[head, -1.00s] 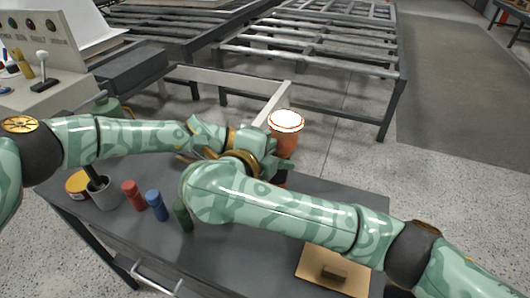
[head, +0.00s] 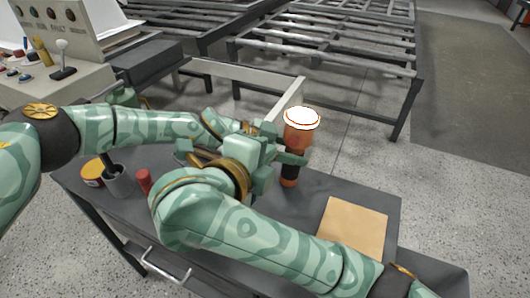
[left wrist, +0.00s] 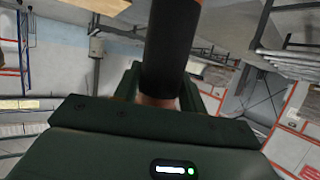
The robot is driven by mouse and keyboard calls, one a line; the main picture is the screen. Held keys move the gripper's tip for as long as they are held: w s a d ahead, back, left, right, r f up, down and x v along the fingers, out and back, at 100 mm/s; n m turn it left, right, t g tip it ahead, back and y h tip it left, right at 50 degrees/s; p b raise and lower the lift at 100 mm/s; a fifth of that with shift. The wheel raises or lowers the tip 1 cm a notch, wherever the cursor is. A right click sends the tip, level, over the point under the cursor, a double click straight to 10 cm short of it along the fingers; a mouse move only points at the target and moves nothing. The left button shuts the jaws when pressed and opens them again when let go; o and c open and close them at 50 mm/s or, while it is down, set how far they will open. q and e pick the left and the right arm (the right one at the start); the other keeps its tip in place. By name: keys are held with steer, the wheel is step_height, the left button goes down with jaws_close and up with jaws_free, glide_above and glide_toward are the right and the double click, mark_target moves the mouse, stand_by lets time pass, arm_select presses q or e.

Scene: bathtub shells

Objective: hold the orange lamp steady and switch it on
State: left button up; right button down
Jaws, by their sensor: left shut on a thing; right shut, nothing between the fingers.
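The orange lamp (head: 299,138) stands upright over the far edge of the dark table, with a very bright white top, a dark band lower down and an orange lower end. My left gripper (head: 287,156) is shut on it. In the left wrist view the lamp's dark cylindrical part (left wrist: 172,45) rises between the fingers of my left gripper (left wrist: 160,90). My right gripper (head: 258,150) is shut and empty, close beside the lamp and crowded against the left hand. The hands overlap, so their fingertips are partly hidden. I cannot see the switch.
A grey cup (head: 118,182), a yellow-sided tin (head: 93,172) and a red cylinder (head: 144,181) stand at the table's left. A tan board (head: 355,228) lies at the right, partly covered by my right arm. A control panel (head: 60,40) stands at the back left.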

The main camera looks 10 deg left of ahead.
arm_select(q)
steer(key=shift+a+f, duration=0.1)
steer(key=shift+f, duration=0.1)
steer(key=o, duration=1)
steer(key=shift+o, duration=0.9)
steer(key=shift+w, duration=0.15)
steer(key=shift+r, duration=0.15)
steer(key=v, duration=1.2)
